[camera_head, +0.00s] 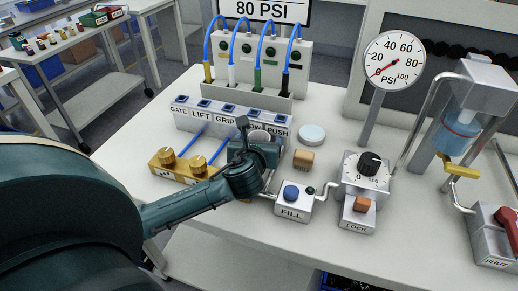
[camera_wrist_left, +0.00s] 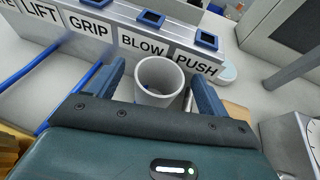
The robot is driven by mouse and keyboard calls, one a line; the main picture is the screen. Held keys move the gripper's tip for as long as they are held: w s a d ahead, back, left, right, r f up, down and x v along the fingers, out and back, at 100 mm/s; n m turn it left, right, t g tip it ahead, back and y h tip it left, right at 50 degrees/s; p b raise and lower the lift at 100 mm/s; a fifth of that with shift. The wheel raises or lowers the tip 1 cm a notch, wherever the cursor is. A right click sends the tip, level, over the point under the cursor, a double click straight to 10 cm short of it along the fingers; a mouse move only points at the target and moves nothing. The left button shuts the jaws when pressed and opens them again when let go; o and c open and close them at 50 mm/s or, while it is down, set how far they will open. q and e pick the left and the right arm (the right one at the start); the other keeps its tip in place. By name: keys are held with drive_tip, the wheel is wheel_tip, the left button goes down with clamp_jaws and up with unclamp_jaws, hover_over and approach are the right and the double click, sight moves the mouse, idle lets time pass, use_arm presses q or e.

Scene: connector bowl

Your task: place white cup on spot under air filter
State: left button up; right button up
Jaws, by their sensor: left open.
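The white cup (camera_wrist_left: 148,97) is open-topped and upright in the left wrist view, in front of the labelled panel. In the head view my left gripper (camera_head: 252,141) hides most of it. My left gripper is open, with one blue finger on each side of the cup; I cannot tell if they touch it. The air filter (camera_head: 456,128), a clear blue-tinted bowl under a grey head, stands at the right of the table with a yellow handle below. No marked spot shows clearly under it. My right gripper is not in view.
The labelled panel (camera_head: 231,118) stands just behind the cup. A white disc (camera_head: 312,133) and a tan block (camera_head: 303,159) lie to the right. The FILL box (camera_head: 293,203), dial box (camera_head: 363,177) and gauge post (camera_head: 373,117) stand between cup and filter.

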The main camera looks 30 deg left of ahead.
use_arm(q)
drive_tip(key=c, duration=1.1)
wheel_tip(320, 180, up, 18)
drive_tip(key=p, duration=0.3)
